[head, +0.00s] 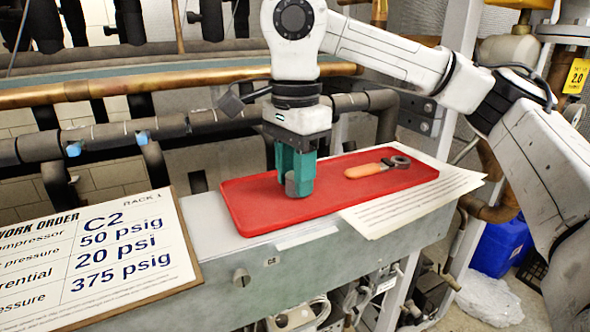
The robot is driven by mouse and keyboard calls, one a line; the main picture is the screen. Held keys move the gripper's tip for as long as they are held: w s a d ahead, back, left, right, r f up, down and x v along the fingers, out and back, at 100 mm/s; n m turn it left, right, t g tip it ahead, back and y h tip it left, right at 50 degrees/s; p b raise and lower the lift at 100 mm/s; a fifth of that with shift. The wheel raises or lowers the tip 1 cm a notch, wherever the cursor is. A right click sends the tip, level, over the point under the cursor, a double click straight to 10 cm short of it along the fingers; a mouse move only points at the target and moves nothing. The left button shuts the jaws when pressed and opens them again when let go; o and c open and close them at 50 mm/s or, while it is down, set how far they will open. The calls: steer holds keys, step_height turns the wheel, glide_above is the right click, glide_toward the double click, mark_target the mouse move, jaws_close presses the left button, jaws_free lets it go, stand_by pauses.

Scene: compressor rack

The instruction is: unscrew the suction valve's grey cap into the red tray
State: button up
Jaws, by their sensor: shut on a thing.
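My gripper (296,183), with teal fingers, points straight down over the left-middle part of the red tray (247,212). It is shut on a small grey piece, the grey cap (292,188), which shows low at the fingers and is partly hidden by them. The cap is at or just above the tray floor; I cannot tell whether it touches. The suction valve cannot be made out in this view.
A tool with an orange handle (364,171) lies in the tray's right part. Paper sheets (415,213) lie under the tray's right end. A work order clipboard (95,262) rests at the left. Copper and dark insulated pipes (110,135) run behind the ledge. A blue container (500,245) stands low at the right.

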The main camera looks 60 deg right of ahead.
steer(key=o, duration=1.1)
steer(key=shift+c, duration=0.5)
step_height(320, 180, up, 7)
steer(key=p, duration=0.4)
steer(key=shift+r, duration=0.1)
